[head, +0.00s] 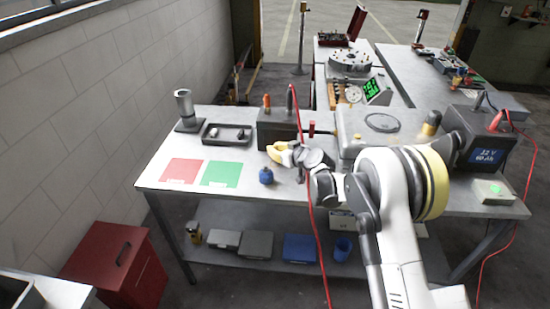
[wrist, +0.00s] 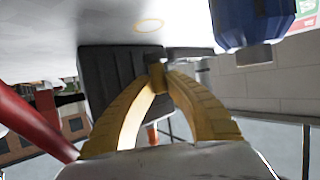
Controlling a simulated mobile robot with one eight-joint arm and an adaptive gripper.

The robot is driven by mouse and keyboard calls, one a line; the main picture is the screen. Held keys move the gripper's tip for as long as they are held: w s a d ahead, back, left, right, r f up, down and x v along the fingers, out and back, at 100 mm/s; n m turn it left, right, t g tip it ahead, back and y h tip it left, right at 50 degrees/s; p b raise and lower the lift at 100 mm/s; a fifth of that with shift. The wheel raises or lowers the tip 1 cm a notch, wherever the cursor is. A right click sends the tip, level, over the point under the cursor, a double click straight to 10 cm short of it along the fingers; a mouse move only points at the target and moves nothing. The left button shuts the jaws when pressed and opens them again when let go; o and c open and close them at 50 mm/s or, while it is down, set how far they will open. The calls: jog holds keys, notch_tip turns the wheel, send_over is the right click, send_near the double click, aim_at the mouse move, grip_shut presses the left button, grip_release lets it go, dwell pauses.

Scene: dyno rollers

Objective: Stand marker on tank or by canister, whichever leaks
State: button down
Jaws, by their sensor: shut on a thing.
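My gripper (head: 272,151) is low over the workbench, between the dark box and a small blue canister (head: 266,176). In the wrist view its yellow fingers (wrist: 156,66) come together on a small tan piece (wrist: 149,53). Most of that piece is hidden, so I cannot tell whether it is the marker. The blue canister (wrist: 252,22) stands close beside the fingers in the wrist view. A light grey case with a round lid ring (head: 382,123), possibly the tank, sits right of my gripper, partly behind my arm. I see no clear leak. A thin yellow ring (wrist: 148,26) shows on the bench.
A dark box (head: 277,130) with an orange-topped post stands behind my gripper. A red cable (head: 307,190) hangs in front. Left are a black tray (head: 227,134), a red mat (head: 183,172) and a green mat (head: 221,174). A 12 V battery (head: 485,150) stands right.

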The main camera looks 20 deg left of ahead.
jog(key=shift+f+b, duration=0.45)
jog(key=shift+f, duration=1.25)
jog(key=shift+f, duration=0.25)
jog(key=c, duration=1.5)
grip_release()
jog(key=shift+r, duration=0.1)
jog(key=shift+r, duration=0.1)
jog(key=shift+s+d+r, duration=0.1)
jog(key=shift+d+r, duration=0.1)
jog(key=p+v, duration=0.2)
jog(key=v, duration=0.9)
jog(key=shift+s+d+r, duration=0.1)
jog(key=shift+s+d, duration=0.05)
jog(key=shift+d, duration=0.1)
